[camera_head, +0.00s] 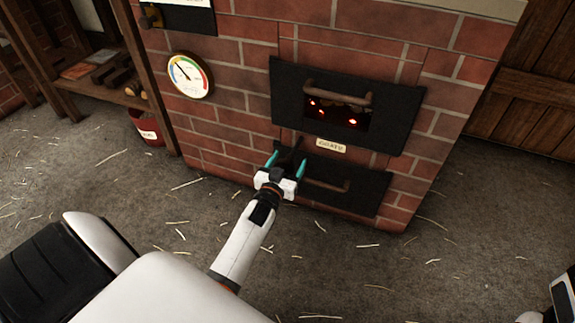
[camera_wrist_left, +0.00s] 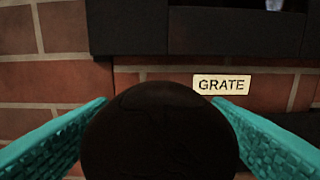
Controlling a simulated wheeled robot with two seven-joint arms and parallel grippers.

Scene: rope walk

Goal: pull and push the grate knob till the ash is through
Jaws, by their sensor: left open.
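The grate knob (camera_wrist_left: 160,130) is a dark round ball that fills the lower middle of the left wrist view, between my two teal fingers. In the head view it is dark and hard to make out just left of the GRATE label (camera_head: 331,146), which also shows in the wrist view (camera_wrist_left: 221,84). My left gripper (camera_head: 286,164) is open, with a finger on either side of the knob. Gaps seem to show beside the knob; I cannot tell whether either finger touches it. Ash under the grate is not visible. My right gripper is out of view.
An upper black door (camera_head: 391,104) with a bar handle shows glowing embers through its opening. A lower black door (camera_head: 368,190) with a handle sits beside my gripper. A gauge (camera_head: 190,75) and red bucket (camera_head: 147,127) are left. The straw-strewn floor (camera_head: 400,265) is clear.

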